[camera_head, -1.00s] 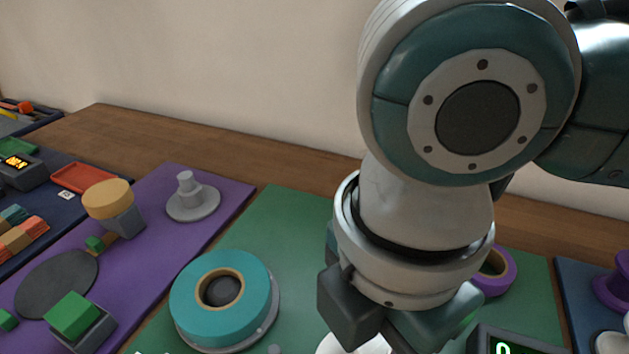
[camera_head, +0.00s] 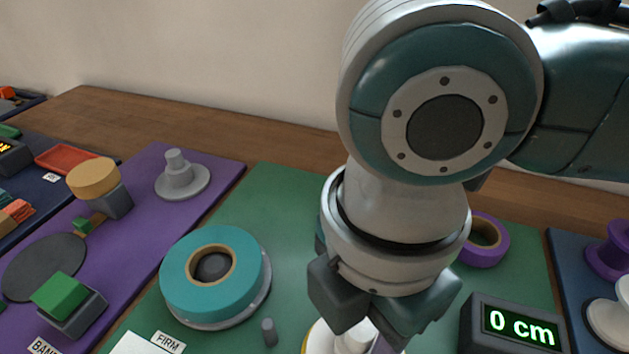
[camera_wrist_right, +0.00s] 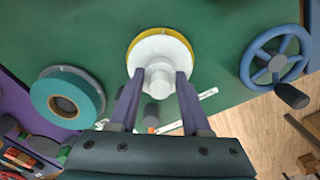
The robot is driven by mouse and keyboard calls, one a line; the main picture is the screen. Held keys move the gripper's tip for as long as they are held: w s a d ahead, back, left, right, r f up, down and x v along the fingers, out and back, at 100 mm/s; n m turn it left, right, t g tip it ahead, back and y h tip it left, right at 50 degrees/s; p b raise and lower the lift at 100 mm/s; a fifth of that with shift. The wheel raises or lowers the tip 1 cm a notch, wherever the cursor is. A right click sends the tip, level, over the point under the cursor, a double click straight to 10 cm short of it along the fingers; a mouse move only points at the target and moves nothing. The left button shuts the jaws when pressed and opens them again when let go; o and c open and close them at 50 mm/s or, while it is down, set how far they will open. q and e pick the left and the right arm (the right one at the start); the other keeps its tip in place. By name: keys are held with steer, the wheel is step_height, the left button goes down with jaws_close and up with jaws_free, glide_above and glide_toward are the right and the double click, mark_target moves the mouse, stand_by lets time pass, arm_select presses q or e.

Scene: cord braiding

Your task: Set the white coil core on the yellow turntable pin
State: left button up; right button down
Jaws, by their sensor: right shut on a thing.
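The white coil core (camera_wrist_right: 158,52) is a wide disc with a narrower hub. My right gripper (camera_wrist_right: 160,76) is shut on its hub, one finger on each side. The yellow turntable (camera_wrist_right: 188,43) shows as a rim around and under the core in the right wrist view. In the head view the core (camera_head: 352,342) and the yellow rim (camera_head: 307,341) are partly cut off at the bottom edge, below my right gripper (camera_head: 372,330). The pin is hidden by the core. I cannot tell whether the core rests on the turntable. My left gripper is not in view.
A teal tape roll (camera_head: 190,286) lies left of the gripper, with a small grey peg (camera_head: 269,332) near it. A purple roll (camera_head: 497,247) and a "0 cm" display (camera_head: 513,325) stand right. A blue handwheel (camera_wrist_right: 254,63) shows in the wrist view.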

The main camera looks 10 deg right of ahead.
steer(key=shift+f, duration=0.45)
steer(key=shift+c, duration=1.4)
jaws_free()
step_height(320, 180, up, 4)
steer(key=p, duration=0.4)
steer(key=shift+f, duration=0.25)
step_height(320, 180, up, 5)
steer(key=p, duration=0.5)
steer(key=shift+f, duration=0.2)
